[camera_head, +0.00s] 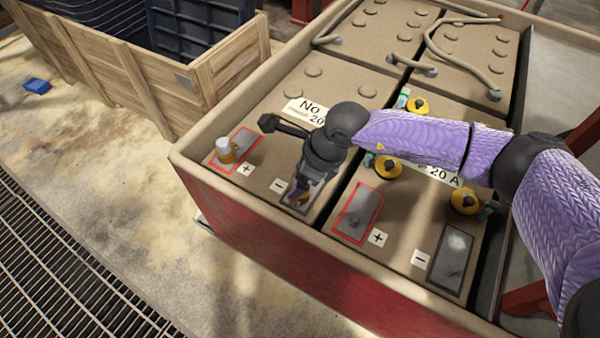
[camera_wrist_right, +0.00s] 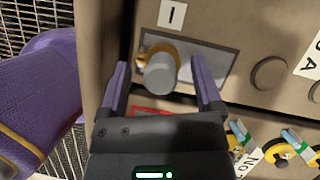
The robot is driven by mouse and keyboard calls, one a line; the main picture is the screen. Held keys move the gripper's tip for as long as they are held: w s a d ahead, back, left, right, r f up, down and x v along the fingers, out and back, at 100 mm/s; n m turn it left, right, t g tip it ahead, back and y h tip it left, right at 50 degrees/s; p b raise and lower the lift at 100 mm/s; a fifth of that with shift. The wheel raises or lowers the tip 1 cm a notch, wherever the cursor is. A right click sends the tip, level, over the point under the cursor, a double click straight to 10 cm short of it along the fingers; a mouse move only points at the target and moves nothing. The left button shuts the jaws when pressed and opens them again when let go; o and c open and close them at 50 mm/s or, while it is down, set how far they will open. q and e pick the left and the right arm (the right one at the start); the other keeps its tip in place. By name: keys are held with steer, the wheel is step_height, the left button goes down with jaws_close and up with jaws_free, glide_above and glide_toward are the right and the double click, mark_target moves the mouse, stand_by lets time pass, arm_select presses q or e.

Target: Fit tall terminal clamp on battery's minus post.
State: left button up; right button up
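In the right wrist view, the tall terminal clamp, a grey cylinder (camera_wrist_right: 162,76) with a gold-yellow base, stands on the grey plate (camera_wrist_right: 205,60) beside the minus label (camera_wrist_right: 172,15). The post under it is hidden. My right gripper (camera_wrist_right: 163,85) is open, its purple fingers on either side of the cylinder with gaps showing. In the head view, my right gripper (camera_head: 299,197) is over the minus end of the left battery (camera_head: 262,112) and mostly hides the clamp. Another clamp (camera_head: 225,150), with a pale top and orange base, stands at the plus terminal. My left gripper is not in view.
The right battery has a bare red-edged plus plate (camera_head: 358,210) and a dark-edged minus plate (camera_head: 452,258). Several yellow knob-like pieces (camera_head: 465,201) lie on it. A raised tan rim (camera_head: 345,262) surrounds the batteries. A wooden crate (camera_head: 160,85) stands at upper left.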

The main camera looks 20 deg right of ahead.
steer(key=p+v, duration=0.3)
steer(key=v, duration=0.1)
steer(key=shift+w+a, duration=0.15)
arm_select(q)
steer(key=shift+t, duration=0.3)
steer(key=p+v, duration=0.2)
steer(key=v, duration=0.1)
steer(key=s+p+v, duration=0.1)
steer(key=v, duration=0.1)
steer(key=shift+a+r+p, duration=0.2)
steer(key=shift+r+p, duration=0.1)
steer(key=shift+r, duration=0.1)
arm_select(e)
steer(key=v, duration=0.6)
